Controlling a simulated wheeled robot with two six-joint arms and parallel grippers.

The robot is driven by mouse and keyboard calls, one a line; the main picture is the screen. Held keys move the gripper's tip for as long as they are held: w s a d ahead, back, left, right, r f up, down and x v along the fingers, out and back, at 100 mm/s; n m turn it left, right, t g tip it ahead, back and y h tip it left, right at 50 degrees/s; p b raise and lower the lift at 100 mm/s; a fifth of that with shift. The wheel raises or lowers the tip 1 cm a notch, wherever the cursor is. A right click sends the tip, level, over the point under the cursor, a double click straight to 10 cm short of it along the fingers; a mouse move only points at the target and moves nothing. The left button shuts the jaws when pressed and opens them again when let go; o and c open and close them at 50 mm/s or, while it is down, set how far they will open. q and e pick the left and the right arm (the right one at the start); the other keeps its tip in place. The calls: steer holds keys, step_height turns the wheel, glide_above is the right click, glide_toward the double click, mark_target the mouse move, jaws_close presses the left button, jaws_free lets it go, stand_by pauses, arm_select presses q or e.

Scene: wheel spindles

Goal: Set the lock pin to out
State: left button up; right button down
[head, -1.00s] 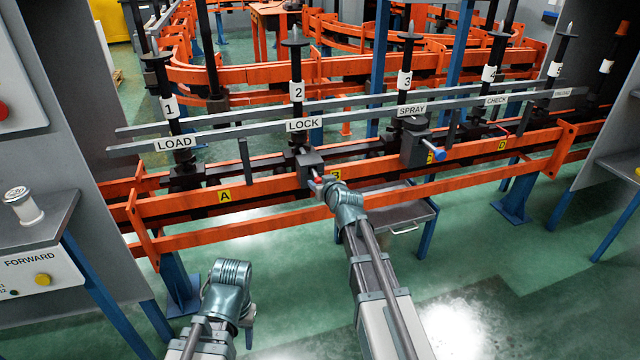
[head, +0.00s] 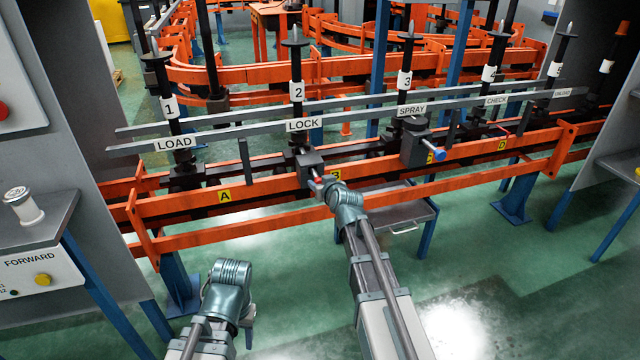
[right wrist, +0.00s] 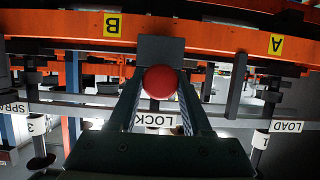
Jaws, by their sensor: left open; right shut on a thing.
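The lock pin's red knob (right wrist: 160,82) shows end-on in the right wrist view, in front of its dark square housing block. In the head view the housing (head: 309,162) sits on the orange rail under the LOCK sign (head: 304,124). My right gripper (head: 320,185) is at the front of this housing, shut on the red knob; its two fingers flank the knob in the right wrist view. The fingers mostly hide the knob in the head view. My left gripper (head: 249,328) is open and empty, low at the front, well away from the rail.
A second housing with a blue knob (head: 438,155) stands to the right under the SPRAY sign (head: 411,110). A grey tray (head: 400,210) is below the rail, right of my right arm. A control panel (head: 40,275) stands at the left. Floor between is open.

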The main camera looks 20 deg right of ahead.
steer(key=s, duration=0.3)
steer(key=shift+s+f, duration=0.1)
steer(key=shift+s, duration=0.15)
steer(key=shift+c, duration=1.8)
jaws_free()
